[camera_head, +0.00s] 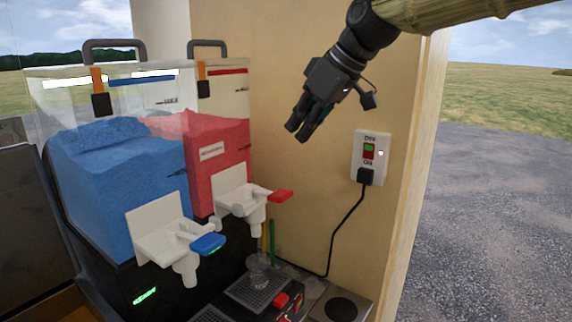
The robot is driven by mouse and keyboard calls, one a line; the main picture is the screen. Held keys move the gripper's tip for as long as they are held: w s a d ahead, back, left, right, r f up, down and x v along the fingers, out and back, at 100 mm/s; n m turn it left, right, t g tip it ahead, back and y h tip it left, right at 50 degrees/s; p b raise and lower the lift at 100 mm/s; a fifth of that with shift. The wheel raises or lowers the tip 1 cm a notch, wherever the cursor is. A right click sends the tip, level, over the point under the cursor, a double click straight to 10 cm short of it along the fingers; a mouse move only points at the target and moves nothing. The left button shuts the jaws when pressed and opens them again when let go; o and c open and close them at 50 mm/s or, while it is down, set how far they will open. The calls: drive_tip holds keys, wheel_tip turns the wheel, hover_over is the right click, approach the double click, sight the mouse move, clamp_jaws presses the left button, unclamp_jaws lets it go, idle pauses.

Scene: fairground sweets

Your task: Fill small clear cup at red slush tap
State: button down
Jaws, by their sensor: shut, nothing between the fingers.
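The red slush tap (246,196) is white with a red handle (281,196) pointing right, and its spout (255,226) points down. It is on the front of the tank of red slush (212,150). A small clear cup (261,273), faint and hard to make out, appears to stand on the drip tray (245,292) below this spout. Its contents cannot be told. My gripper (297,132) is shut and empty, pointing down-left in the air, above and right of the red handle and apart from it.
A blue slush tank (120,170) with a blue-handled tap (208,243) stands left. A yellow and a green straw (271,240) stand behind the cup. A wall socket (369,150) with a plugged cable (345,225) is at right.

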drive_tip(key=p, duration=0.3)
hover_over(282, 192)
drive_tip(key=f, duration=0.8)
drive_tip(key=shift+a, duration=0.25)
wheel_tip(282, 192, down, 2)
drive_tip(key=shift+f+p, duration=0.1)
drive_tip(key=shift+p, duration=0.3)
drive_tip(key=shift+s+d+f, duration=0.15)
drive_tip(key=shift+d+f, duration=0.05)
drive_tip(key=shift+f, duration=0.75)
drive_tip(key=shift+f, duration=0.2)
